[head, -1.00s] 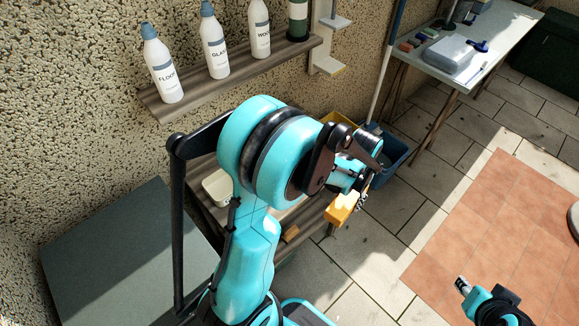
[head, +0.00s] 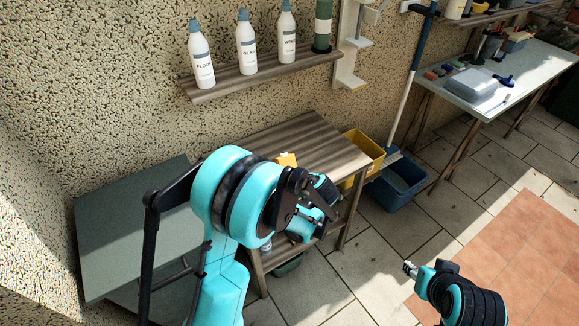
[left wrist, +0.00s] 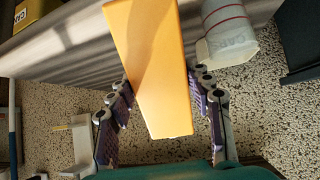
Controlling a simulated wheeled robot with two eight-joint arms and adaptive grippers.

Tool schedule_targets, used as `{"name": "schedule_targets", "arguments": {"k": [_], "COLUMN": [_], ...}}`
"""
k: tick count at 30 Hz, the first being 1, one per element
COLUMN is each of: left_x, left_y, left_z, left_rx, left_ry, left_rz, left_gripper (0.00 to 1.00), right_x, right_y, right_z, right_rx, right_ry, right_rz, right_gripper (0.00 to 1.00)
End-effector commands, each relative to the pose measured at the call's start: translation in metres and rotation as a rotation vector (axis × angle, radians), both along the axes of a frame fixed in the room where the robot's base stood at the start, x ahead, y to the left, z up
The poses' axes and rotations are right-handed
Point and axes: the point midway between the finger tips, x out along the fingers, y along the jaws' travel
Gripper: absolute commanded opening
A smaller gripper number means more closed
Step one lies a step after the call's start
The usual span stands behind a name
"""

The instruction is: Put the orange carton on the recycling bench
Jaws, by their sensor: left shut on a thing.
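The orange carton (left wrist: 155,65) fills the middle of the left wrist view, between the two purple-padded fingers of my left gripper (left wrist: 163,88), which is shut on it. In the head view only a small part of the carton (head: 286,159) shows behind my left wrist, by the front left of the wooden bench (head: 305,135). I cannot tell whether it touches the bench top. No label tells me which surface is the recycling bench. My right gripper (head: 409,268) is at the lower right over the paving, away from the carton; its jaws are too small to read.
A wall shelf (head: 262,75) with white bottles hangs above the wooden bench. A grey-green table (head: 130,220) stands left. Yellow (head: 362,150) and blue bins (head: 400,184) and a long-handled tool (head: 402,108) stand right of the bench. A cluttered light table (head: 525,82) is farther right.

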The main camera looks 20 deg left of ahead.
Motion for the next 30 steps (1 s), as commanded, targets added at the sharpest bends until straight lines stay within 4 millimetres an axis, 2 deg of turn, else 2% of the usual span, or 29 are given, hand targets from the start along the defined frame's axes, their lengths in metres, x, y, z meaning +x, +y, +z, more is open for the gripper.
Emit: {"name": "schedule_targets", "arguments": {"k": [1, 5, 7, 12, 15, 19, 27, 30], "left_x": [0.012, 0.041, 0.055, 0.071, 0.073, 0.08, 0.102, 0.109], "left_y": [-0.011, -0.035, -0.055, -0.098, -0.108, -0.097, -0.036, -0.019], "left_z": [0.003, 0.027, 0.043, 0.077, 0.084, 0.076, 0.036, 0.026], "left_rx": [0.062, 0.247, 0.347, 0.487, 0.512, 0.522, 0.522, 0.521], "left_ry": [-0.061, -0.233, -0.316, -0.445, -0.473, -0.482, -0.479, -0.479], "left_rz": [0.035, 0.145, 0.177, 0.172, 0.16, 0.157, 0.16, 0.158], "left_gripper": [0.22, 0.22, 0.22, 0.22, 0.22, 0.22, 0.22, 0.22], "right_x": [0.0, 0.0, 0.0, 0.0, 0.0, 0.0, 0.0, 0.0], "right_y": [0.0, 0.0, 0.0, 0.0, 0.0, 0.0, 0.0, 0.0], "right_z": [-0.002, -0.007, -0.009, -0.012, -0.013, -0.02, -0.043, -0.048], "right_rx": [0.0, 0.0, 0.0, 0.0, 0.0, 0.0, 0.0, 0.0], "right_ry": [0.0, 0.0, 0.0, 0.0, 0.0, 0.0, 0.0, 0.0], "right_rz": [0.0, 0.0, 0.0, 0.0, 0.0, 0.0, 0.0, 0.0], "right_gripper": [0.4, 0.4, 0.4, 0.4, 0.4, 0.4, 0.4, 0.4]}}
